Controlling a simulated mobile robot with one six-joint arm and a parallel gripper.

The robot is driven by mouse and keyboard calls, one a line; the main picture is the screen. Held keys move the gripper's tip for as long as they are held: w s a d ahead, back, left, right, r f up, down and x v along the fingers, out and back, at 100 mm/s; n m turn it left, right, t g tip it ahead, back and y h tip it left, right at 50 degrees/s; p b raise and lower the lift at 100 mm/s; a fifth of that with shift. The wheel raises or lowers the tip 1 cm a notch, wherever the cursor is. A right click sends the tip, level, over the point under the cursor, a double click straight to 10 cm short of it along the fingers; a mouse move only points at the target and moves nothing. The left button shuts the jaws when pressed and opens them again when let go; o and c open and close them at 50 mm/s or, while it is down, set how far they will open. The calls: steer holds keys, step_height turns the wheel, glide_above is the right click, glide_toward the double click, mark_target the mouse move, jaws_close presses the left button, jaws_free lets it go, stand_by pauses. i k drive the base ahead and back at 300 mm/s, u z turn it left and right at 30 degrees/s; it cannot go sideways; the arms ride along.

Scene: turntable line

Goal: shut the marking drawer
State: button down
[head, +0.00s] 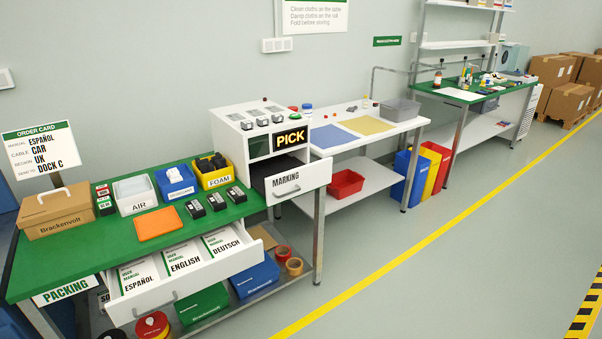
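The marking drawer (310,179) is in the middle of the head view, in the white cabinet (229,136) with the lit PICK sign (290,138). Its white front reads MARKING and has a grey bar handle (287,191) near the lower left. The drawer stands pulled out toward the front right, and a dark inside shows behind its front. How far it is out is hard to tell. My gripper is not in view.
On the green packing bench (129,219), a wide drawer (193,284) of manuals is also open at front left. Tape rolls and boxes lie on the shelf below. A white table (396,127) stands right of the cabinet. The grey floor (400,255) in front is clear.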

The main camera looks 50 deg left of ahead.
mark_target(278, 182)
steer(key=u, duration=0.45)
steer(key=k, duration=0.25)
steer(key=u, duration=2.5)
steer(key=k, duration=0.65)
steer(key=z, duration=0.3)
steer(key=i, duration=0.85)
steer(key=z, duration=0.1)
